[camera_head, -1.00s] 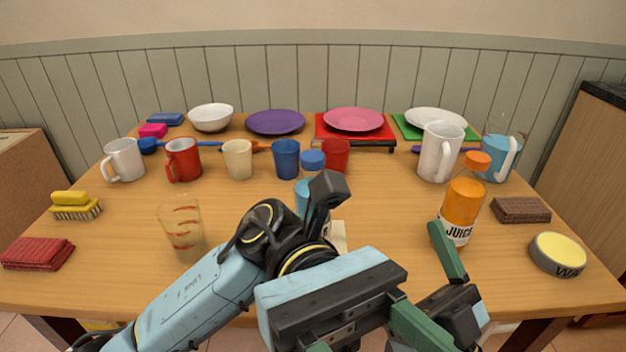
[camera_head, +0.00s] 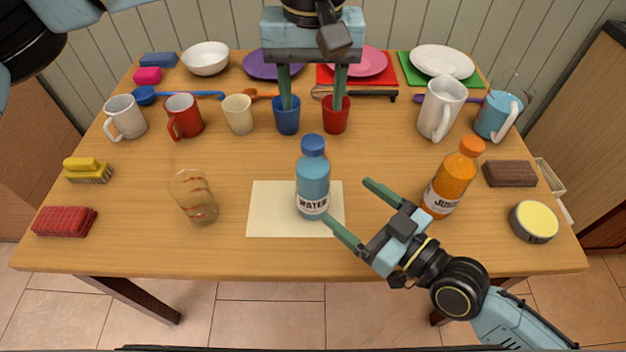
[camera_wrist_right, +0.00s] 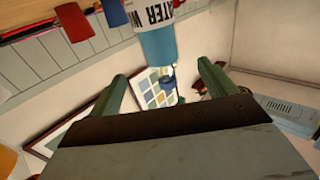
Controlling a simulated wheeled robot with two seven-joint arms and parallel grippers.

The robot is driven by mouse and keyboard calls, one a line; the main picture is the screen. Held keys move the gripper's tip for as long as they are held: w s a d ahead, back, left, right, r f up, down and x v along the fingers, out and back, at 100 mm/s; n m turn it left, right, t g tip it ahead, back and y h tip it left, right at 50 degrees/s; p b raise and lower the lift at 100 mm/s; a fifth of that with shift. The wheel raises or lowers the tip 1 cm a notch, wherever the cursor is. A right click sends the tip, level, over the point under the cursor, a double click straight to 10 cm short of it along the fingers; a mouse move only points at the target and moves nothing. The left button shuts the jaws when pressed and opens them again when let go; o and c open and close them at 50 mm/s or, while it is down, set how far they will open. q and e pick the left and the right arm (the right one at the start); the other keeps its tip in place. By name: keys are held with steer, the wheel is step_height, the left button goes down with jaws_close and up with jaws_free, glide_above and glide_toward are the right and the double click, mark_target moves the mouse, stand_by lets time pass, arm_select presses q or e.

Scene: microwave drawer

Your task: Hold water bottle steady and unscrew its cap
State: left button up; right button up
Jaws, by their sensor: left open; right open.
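The water bottle (camera_head: 313,182) stands upright on a cream mat (camera_head: 265,212) near the table's middle. It is light blue with a white WATER label and a dark blue cap (camera_head: 313,145). My left gripper (camera_head: 313,104) is open and points down above and behind the cap, its fingers in front of the blue and red cups. My right gripper (camera_head: 348,208) is open low at the bottle's right, its fingers pointing toward it; contact is not clear. In the right wrist view the bottle (camera_wrist_right: 158,40) shows ahead, between and beyond the open fingers (camera_wrist_right: 162,85).
An orange juice bottle (camera_head: 453,180) stands close to my right gripper. A glass (camera_head: 195,198) stands left of the mat. Cups, mugs and plates line the back, with a blue cup (camera_head: 287,120) and a red cup (camera_head: 336,118) behind the bottle. The table front is clear.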

mark_target(306, 167)
steer(key=x, duration=1.2)
steer(key=shift+a, duration=0.1)
steer(key=c, duration=1.6)
jaws_close()
arm_select(q)
steer(key=m, duration=0.5)
steer(key=shift+m, duration=0.3)
steer(key=m, duration=0.3)
steer(key=shift+f, duration=4.05)
